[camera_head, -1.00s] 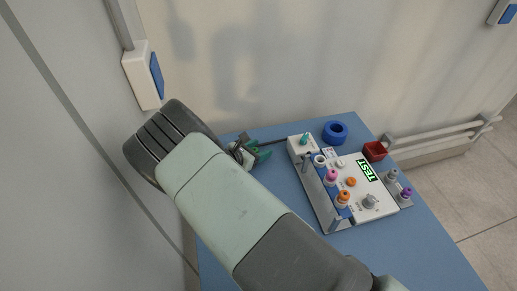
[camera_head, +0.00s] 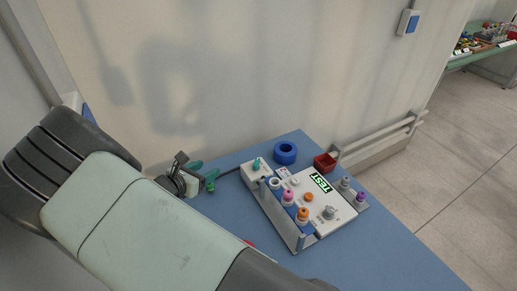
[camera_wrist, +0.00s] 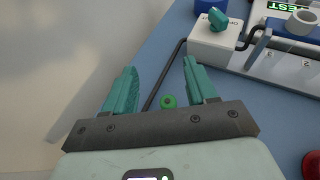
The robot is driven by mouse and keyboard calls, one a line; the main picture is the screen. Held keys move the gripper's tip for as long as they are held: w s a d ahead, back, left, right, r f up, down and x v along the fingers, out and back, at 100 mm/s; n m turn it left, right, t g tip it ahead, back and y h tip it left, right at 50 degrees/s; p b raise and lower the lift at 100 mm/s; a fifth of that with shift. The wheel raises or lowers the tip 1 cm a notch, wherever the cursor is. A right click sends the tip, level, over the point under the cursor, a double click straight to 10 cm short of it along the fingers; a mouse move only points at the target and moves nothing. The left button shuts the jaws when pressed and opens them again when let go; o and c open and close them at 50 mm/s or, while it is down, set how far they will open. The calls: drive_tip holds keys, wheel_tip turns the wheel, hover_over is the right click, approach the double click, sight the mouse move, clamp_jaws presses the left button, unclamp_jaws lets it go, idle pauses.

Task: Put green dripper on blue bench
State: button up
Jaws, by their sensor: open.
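The green dripper (camera_head: 211,187) is a small bright green round piece on the blue bench (camera_head: 385,250), near its left edge. In the wrist view the dripper (camera_wrist: 168,101) shows between the two teal fingers of my gripper (camera_wrist: 160,80), with visible gaps on both sides. My gripper (camera_head: 202,174) is open and low over the left part of the bench. In the wrist view the bench's bare blue top (camera_wrist: 150,75) lies under the fingers. I cannot tell the exact height of the fingers above it.
A white test panel (camera_head: 322,208) with colored knobs and a teal-knobbed box stands right of my gripper. A dark cable (camera_wrist: 166,70) runs near the dripper. The bench's front right is clear.

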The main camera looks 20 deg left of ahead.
drive_tip(key=w+d+r+m+g+h, duration=0.2)
drive_tip(key=w+d+r+m+g, duration=0.1)
drive_tip(key=d+r+m, duration=0.55)
drive_tip(key=w+d+r+m+g+h, duration=0.1)
drive_tip(key=w+d+r+m+g, duration=0.3)
drive_tip(key=d+r, duration=0.65)
drive_tip(key=s+d+r+m+g+y, duration=0.1)
drive_tip(key=s+d+r+m, duration=0.4)
drive_tip(key=d, duration=0.3)
drive_tip(key=s+d+r+m+g+y, duration=0.1)
drive_tip(key=s+d+r+m+y, duration=0.1)
drive_tip(key=s+d+r+m, duration=0.45)
drive_tip(key=s+d+r+m+y, duration=0.1)
drive_tip(key=s+d+r+m, duration=0.1)
drive_tip(key=s+d+m, duration=0.2)
drive_tip(key=s+d+r+m+t+y, duration=0.1)
drive_tip(key=s+d+r+m+y, duration=0.1)
drive_tip(key=s, duration=0.8)
drive_tip(key=d+r+m, duration=0.1)
drive_tip(key=d+m, duration=0.1)
drive_tip(key=shift+s+m+t, duration=0.3)
drive_tip(key=shift+s+m, duration=0.05)
drive_tip(key=shift+m, duration=0.05)
